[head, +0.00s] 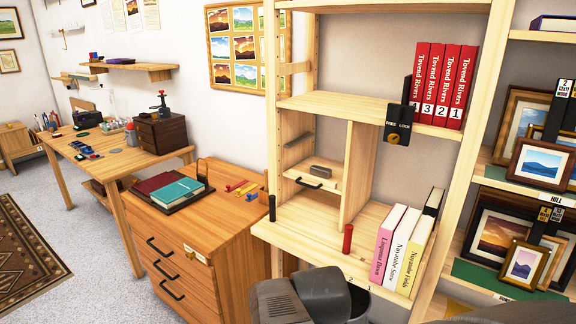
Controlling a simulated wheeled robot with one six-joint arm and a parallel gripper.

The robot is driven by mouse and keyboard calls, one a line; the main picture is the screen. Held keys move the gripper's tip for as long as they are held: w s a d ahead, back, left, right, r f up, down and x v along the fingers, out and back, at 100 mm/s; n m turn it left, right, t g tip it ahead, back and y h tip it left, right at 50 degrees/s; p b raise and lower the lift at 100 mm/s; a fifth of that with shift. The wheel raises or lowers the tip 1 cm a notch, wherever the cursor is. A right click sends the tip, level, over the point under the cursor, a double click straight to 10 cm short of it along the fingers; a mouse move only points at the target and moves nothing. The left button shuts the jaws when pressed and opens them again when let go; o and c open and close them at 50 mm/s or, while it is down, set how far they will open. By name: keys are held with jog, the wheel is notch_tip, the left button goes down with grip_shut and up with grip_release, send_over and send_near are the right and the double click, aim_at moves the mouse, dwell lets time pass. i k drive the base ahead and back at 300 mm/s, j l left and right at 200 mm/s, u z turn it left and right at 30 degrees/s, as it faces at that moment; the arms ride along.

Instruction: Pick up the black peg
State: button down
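The black peg (272,207) is a short dark cylinder. It stands upright at the front left corner of the pale wooden shelf board (310,226), beside the left upright of the rack. A red peg (348,238) of similar shape stands farther right on the same board. Grey rounded parts of my arm show at the bottom edge, below and in front of the board and apart from the black peg. The fingers of my gripper do not show. My arm hides part of the board's front edge, where small number marks show.
Books (393,245) stand at the board's right end. A divider (359,175) and a small drawer (318,174) are behind the pegs. A black lock device (398,125) hangs from the shelf above. A wooden drawer cabinet (195,245) stands close on the left. Open floor lies farther left.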

aim_at(272, 198)
jog(key=i+j+z, duration=0.15)
jog(key=i+z, duration=0.2)
jog(key=i+j+z, duration=0.2)
jog(key=z, duration=0.15)
jog(key=i+j+z, duration=0.35)
